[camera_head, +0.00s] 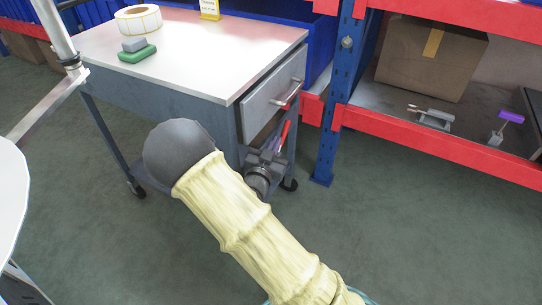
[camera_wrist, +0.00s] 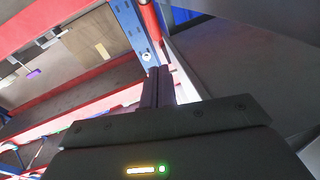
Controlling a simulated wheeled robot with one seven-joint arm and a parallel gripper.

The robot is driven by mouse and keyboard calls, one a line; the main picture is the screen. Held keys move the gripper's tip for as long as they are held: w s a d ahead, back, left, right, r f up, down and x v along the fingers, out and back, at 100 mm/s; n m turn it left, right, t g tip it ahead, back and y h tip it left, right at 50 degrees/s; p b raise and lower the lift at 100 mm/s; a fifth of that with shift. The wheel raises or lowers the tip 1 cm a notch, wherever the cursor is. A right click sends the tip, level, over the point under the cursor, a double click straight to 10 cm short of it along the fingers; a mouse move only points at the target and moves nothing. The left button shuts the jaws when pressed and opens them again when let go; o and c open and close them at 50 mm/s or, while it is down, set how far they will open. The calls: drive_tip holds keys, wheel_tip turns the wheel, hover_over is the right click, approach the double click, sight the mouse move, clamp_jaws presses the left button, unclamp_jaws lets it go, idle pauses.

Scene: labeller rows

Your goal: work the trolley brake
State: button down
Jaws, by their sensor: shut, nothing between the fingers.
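The trolley (camera_head: 190,52) has a pale top, a grey frame and castors, and stands left of the shelving. A red lever (camera_head: 284,134), which looks like its brake lever, shows upright at the trolley's right side below the drawer handle. In the wrist view a red bar (camera_wrist: 149,18), likely the same lever, rises just beyond the fingertips. My gripper (camera_head: 268,158) is low beside the trolley, close to the lever, partly hidden by my arm. In the wrist view my gripper (camera_wrist: 158,72) has its dark fingers together and empty. I cannot tell whether they touch the lever.
The drawer (camera_head: 268,100) with its bar handle (camera_head: 288,95) sits just above my gripper. A blue shelf upright (camera_head: 338,110) and red beams (camera_head: 430,145) stand close on the right. The floor in front is clear.

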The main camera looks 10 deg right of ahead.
sight(285, 127)
drive_tip(key=w+d, duration=0.1)
drive_tip(key=w, duration=0.1)
drive_tip(key=w+d+f+b, duration=0.1)
drive_tip(key=w, duration=0.1)
drive_tip(key=w+d+f+b, duration=0.1)
drive_tip(key=w, duration=0.1)
drive_tip(key=shift+w+f, duration=0.1)
drive_tip(key=shift+f, duration=0.1)
drive_tip(key=shift+a+r, duration=0.1)
drive_tip(key=shift+a, duration=0.05)
drive_tip(key=shift+g+p, duration=0.3)
drive_tip(key=shift+p, duration=0.05)
